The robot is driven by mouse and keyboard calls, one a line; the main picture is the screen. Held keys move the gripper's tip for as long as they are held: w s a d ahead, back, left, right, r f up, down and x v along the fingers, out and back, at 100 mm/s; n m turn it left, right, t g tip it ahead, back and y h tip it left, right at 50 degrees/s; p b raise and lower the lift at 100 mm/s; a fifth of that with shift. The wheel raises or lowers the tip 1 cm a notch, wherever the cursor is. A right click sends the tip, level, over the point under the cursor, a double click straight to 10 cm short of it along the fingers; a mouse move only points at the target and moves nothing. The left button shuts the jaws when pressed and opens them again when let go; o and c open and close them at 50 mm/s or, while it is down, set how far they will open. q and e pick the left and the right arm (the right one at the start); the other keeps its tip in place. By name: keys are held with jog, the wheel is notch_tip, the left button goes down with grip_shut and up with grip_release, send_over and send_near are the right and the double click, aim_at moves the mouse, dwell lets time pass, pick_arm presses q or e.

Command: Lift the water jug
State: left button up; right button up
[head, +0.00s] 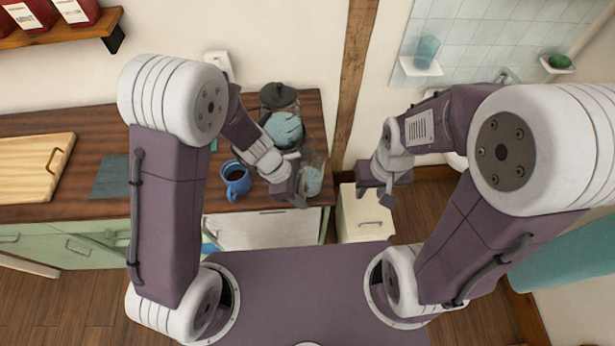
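A clear glass vessel with teal contents (312,180), which looks like the water jug, stands at the right end of the dark wooden counter. My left gripper (294,194) is right beside it on its left and partly covers it. Its fingers are small and overlap the jug, so I cannot tell whether they are open or touching it. My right gripper (375,194) is open and empty, in the air to the right of the counter, in front of a cream cabinet.
A blue mug (235,180) stands left of my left gripper. A teal round item (284,130) and a dark-lidded jar (278,95) stand behind it. A cutting board (32,165) lies on the counter (60,212) at far left. A wooden post (354,75) rises right of the counter.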

pick_arm(q)
jog(key=shift+s+r, duration=0.1)
jog(key=shift+s, duration=0.05)
grip_shut()
dwell(1.2)
